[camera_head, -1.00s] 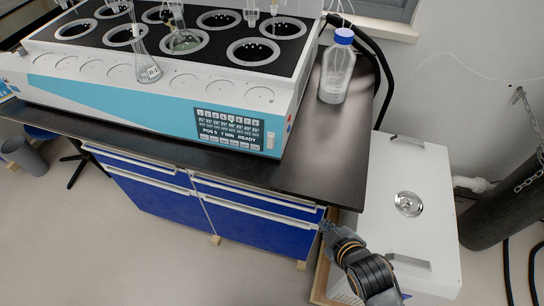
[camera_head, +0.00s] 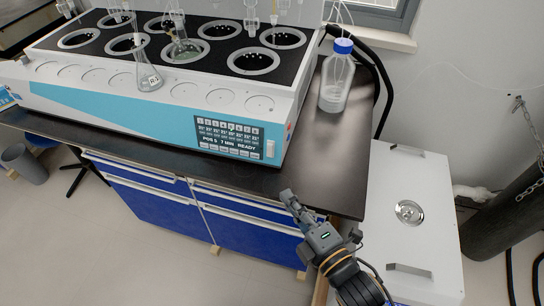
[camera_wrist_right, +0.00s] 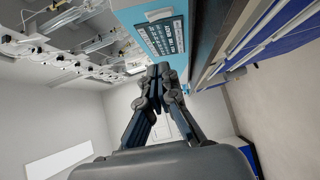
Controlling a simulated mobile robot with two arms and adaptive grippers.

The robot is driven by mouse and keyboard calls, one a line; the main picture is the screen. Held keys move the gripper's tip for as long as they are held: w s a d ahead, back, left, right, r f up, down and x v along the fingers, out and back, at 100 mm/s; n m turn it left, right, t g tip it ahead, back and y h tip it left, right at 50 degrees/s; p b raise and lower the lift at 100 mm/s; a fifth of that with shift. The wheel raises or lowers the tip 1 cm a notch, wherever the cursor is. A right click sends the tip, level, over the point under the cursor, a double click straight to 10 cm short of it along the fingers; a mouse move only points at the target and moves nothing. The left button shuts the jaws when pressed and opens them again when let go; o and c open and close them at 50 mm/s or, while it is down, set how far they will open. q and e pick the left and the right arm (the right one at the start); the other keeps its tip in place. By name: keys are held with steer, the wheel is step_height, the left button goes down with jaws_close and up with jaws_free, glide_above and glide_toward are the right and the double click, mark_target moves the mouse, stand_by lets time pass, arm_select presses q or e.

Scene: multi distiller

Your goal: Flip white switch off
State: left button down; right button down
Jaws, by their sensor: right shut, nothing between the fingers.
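The white switch (camera_head: 270,150) is a small upright rocker on the blue front panel of the distiller (camera_head: 120,108), just right of the dark display (camera_head: 229,137). My right gripper (camera_head: 287,196) is below and slightly right of the switch, apart from it, by the bench's front edge. Its fingers are shut and empty. In the right wrist view the closed fingertips (camera_wrist_right: 158,75) point toward the panel, with the display (camera_wrist_right: 166,36) beyond them and a white piece that looks like the switch (camera_wrist_right: 160,14) at the top. My left gripper is out of view.
A blue-capped bottle (camera_head: 336,78) stands on the dark bench top (camera_head: 320,165) right of the distiller. Blue drawers (camera_head: 240,225) are below the bench. A white cabinet (camera_head: 405,180) with handles stands at the right.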

mark_target(270, 151)
steer(key=p+x, duration=0.1)
steer(key=x, duration=0.9)
steer(key=shift+w, duration=0.1)
steer(key=shift+w+d+f+p, duration=0.1)
steer(key=shift+w+d+p, duration=0.2)
steer(key=shift+w, duration=0.6)
steer(key=shift+w+d+f+p, duration=0.15)
steer(key=shift+w+d, duration=0.15)
steer(key=shift+w, duration=0.65)
steer(key=shift+r, duration=0.1)
steer(key=shift+w+d+r+p, duration=0.1)
steer(key=shift+w+r+p, duration=0.25)
steer(key=shift+p, duration=0.7)
steer(key=shift+s+f+b, duration=0.15)
steer(key=shift+f+b, duration=0.15)
steer(key=shift+b, duration=0.1)
